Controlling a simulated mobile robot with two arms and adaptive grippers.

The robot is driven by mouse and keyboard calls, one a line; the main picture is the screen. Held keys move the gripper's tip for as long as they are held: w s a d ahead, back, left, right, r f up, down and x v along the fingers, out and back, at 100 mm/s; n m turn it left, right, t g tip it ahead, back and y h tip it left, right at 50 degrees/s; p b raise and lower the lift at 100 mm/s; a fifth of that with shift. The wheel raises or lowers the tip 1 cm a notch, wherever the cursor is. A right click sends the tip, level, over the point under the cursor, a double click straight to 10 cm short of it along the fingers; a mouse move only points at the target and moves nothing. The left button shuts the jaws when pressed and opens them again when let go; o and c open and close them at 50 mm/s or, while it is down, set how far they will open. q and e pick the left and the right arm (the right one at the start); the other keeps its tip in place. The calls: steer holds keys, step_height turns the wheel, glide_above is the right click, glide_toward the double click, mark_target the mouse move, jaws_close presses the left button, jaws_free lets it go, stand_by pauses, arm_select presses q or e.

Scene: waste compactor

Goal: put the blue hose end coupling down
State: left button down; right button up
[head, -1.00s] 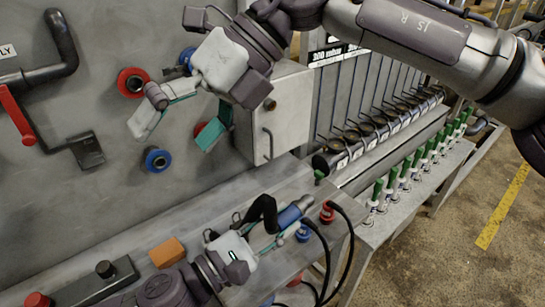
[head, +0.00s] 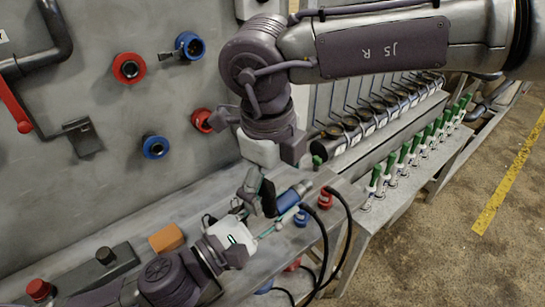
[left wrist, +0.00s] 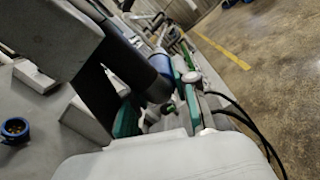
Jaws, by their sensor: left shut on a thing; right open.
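The blue hose end coupling (head: 288,200) is held at the left gripper (head: 262,232), above the grey ledge. It also shows in the left wrist view (left wrist: 158,88), between green-padded fingers (left wrist: 155,103). A short black hose (head: 268,198) adjoins the coupling. My left gripper is shut on the coupling. My right gripper (head: 250,187) reaches down from above, open, close to the black hose; its fingertips are partly hidden, and I cannot tell whether they touch the hose.
The grey ledge (head: 205,222) carries an orange block (head: 166,238), a blue connector (head: 301,218) and a red connector (head: 324,200). Red (head: 129,68) and blue (head: 189,45) couplings sit on the wall panel. Black cables hang over the ledge's front edge.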

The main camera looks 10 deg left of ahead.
mark_target(288, 192)
steer(key=shift+w+f, duration=0.15)
steer(key=shift+f, duration=1.75)
steer(key=shift+d, duration=0.1)
arm_select(q)
steer(key=shift+r, duration=0.15)
arm_select(e)
steer(key=c, duration=1.2)
arm_select(q)
steer(key=c, duration=0.8)
jaws_free()
steer(key=shift+f, duration=0.2)
steer(key=shift+s+a+f, duration=0.1)
steer(key=shift+a+f, duration=0.05)
steer(key=shift+a, duration=0.05)
steer(key=shift+s+a+f+n+t+y, duration=0.25)
steer(key=shift+a+f+n+t+y, duration=0.35)
steer(key=shift+a+y, duration=0.15)
arm_select(e)
jaws_close()
arm_select(q)
steer(key=s+a+f+n+t+y, duration=0.3)
steer(key=a+f+n+y, duration=0.3)
steer(key=a+f+y, duration=0.2)
steer(key=a+y, duration=0.2)
steer(key=a, duration=0.1)
steer(key=shift+s+n+y, duration=0.2)
steer(key=shift+n+y, duration=0.1)
steer(key=shift+y, duration=0.05)
